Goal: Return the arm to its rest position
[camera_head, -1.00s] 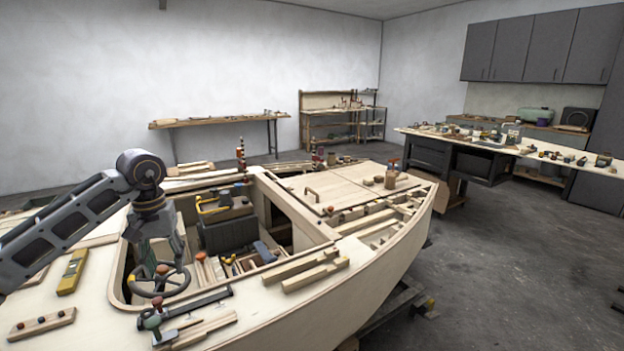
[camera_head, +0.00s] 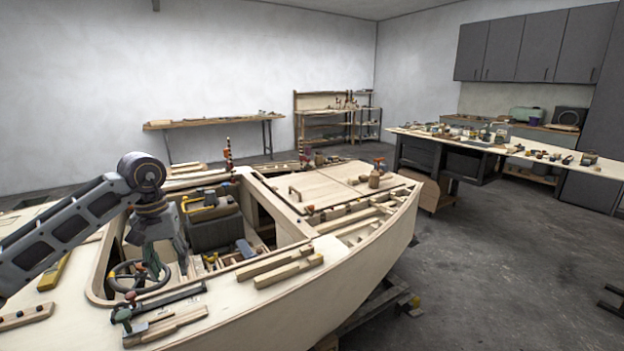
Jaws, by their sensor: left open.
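My left arm comes in from the left edge, and its gripper (camera_head: 160,252) points down over the cockpit opening of the plywood hull (camera_head: 340,270). The gripper is open, with nothing seen between its fingers. A dark steering wheel (camera_head: 139,277) shows just below and left of it. My right gripper is not in view.
A dark box with a yellow item on top (camera_head: 212,222) stands in the cockpit right of the gripper. Wood strips (camera_head: 282,268) and a clamp (camera_head: 123,315) lie on the near deck. A long workbench (camera_head: 500,145) stands at the right.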

